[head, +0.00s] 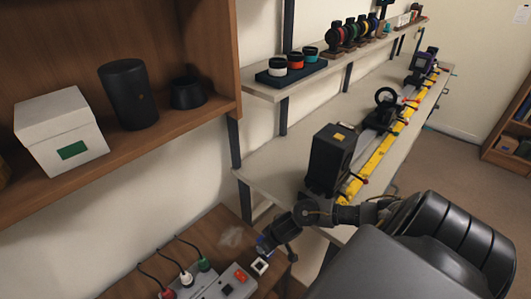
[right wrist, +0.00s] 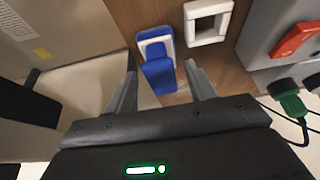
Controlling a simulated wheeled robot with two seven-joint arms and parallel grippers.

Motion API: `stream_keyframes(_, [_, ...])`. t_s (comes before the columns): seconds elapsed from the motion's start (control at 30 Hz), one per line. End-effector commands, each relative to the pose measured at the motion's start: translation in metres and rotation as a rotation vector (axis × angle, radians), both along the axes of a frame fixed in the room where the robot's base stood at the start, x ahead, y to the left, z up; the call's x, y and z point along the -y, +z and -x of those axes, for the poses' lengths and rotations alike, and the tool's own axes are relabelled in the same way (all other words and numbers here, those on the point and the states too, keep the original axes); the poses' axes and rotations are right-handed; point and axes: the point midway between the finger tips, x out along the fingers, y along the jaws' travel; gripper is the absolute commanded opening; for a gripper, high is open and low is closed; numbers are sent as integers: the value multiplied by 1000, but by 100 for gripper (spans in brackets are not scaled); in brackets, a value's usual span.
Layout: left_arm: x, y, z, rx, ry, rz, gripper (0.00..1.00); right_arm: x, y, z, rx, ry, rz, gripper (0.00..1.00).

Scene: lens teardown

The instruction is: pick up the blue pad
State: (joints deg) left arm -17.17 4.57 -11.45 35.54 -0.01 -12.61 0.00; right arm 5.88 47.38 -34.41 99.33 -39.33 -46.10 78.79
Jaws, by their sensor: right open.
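The blue pad (right wrist: 158,72) shows in the right wrist view, with its upper part at a white square frame on a brown wooden surface. In the head view only a small bit of blue (head: 261,241) shows beside my gripper. My right gripper (right wrist: 161,68) is open, with one finger on each side of the pad's near part. I see gaps at both sides, and I cannot tell how deep the pad sits between the fingers. In the head view my right gripper (head: 270,243) is low over the wooden table's edge. My left gripper is not in view.
An empty white square frame (right wrist: 208,22) lies just right of the pad. A grey box (head: 213,287) with an orange switch and plugged cables stands close by. A black box (head: 330,160) and yellow rail (head: 378,150) are on the bench beyond.

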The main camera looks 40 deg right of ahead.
Motion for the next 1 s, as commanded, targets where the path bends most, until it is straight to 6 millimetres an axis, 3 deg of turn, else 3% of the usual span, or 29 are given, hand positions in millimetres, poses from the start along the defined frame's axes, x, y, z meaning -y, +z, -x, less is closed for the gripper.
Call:
stream_keyframes(0.2, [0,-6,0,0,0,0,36,-2,-30,-11,0,-2,1,55])
stream_keyframes(0.5, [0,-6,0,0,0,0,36,-2,-35,-12,1,0,3,55])
stream_keyframes(0.8, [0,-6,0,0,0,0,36,-2,-34,-12,1,0,2,18])
stream_keyframes(1.0, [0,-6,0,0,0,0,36,-2,-34,-12,1,0,2,17])
